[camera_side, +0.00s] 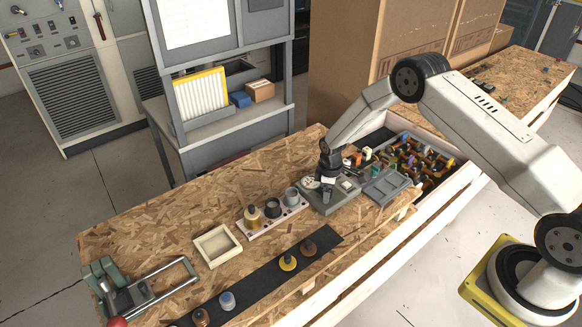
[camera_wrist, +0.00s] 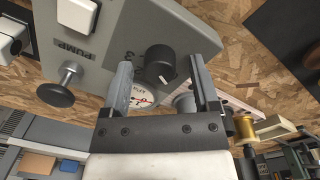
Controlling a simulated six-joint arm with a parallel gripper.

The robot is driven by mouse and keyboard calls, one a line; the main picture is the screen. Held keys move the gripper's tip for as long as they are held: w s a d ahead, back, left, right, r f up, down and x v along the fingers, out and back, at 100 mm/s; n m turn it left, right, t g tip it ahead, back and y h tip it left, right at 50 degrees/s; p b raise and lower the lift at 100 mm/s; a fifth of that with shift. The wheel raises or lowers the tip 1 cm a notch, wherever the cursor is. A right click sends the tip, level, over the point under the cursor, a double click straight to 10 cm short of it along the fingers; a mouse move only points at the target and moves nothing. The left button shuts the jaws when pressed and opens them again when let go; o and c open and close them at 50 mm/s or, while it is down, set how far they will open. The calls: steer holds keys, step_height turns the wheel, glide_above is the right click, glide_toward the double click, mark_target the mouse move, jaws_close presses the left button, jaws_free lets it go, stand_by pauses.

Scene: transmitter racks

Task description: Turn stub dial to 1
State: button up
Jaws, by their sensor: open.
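A grey panel box (camera_side: 318,205) sits on the bench under my gripper (camera_side: 326,178). In the wrist view, the same panel (camera_wrist: 110,25) carries a round black dial (camera_wrist: 160,64) with a short white pointer mark. This looks like the stub dial, but its label is not readable. My gripper (camera_wrist: 160,72) is open, with one finger on each side of the dial. I cannot tell whether either finger touches it. A white-faced gauge (camera_wrist: 142,96) is partly hidden behind the left finger. A number mark near the dial is partly covered.
A black-knobbed plunger (camera_wrist: 56,94) stands near the PUMP label. A rack strip (camera_side: 262,226) with several cylinders lies left of the panel. A crate of parts (camera_side: 452,167) is to the right. A cream tray (camera_side: 203,261) and a black mat (camera_side: 262,272) lie on the bench.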

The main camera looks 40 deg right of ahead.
jaws_close()
steer(key=shift+m, duration=0.5)
steer(key=m, duration=0.3)
steer(key=shift+w, duration=0.1)
steer(key=shift+m, duration=2)
jaws_free()
